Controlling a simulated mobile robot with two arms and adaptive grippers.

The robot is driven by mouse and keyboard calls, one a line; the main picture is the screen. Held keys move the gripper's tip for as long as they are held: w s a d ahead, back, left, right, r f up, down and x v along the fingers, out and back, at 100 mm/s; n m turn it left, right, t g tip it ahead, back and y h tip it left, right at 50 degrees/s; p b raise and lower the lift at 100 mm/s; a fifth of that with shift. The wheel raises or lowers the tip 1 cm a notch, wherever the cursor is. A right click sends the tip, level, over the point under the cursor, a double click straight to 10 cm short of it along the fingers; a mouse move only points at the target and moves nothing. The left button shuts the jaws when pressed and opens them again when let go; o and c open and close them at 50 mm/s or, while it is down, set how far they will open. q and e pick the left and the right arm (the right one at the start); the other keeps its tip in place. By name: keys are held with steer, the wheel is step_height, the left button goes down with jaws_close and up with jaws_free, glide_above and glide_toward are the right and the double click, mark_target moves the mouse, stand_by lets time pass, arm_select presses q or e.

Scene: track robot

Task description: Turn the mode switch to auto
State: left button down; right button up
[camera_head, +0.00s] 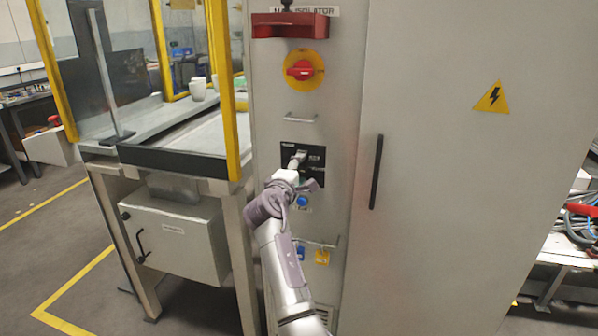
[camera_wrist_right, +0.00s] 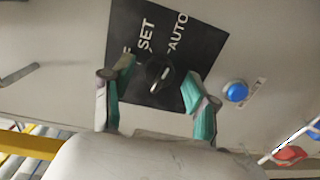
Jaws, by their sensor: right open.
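The mode switch is a black knob (camera_wrist_right: 160,78) with a white line, on a black plate (camera_wrist_right: 203,48) lettered SET and AUTO. The line slants up and right in the wrist view; I cannot tell which label it marks. My right gripper (camera_wrist_right: 159,80) is open, its green-padded fingers on either side of the knob with gaps visible. In the head view my right gripper (camera_head: 298,160) is in front of the black plate (camera_head: 286,150) and hides the knob. My left gripper is not in view.
A blue button (camera_head: 302,201) sits below the plate, also in the wrist view (camera_wrist_right: 236,92). Above are a small handle (camera_head: 300,117) and a red isolator knob (camera_head: 302,70). Blue and yellow tags (camera_head: 322,257) hang below. A yellow-framed workbench (camera_head: 232,120) stands at left.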

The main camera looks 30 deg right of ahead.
steer(key=v, duration=0.7)
steer(key=shift+a, duration=0.2)
steer(key=shift+s, duration=0.1)
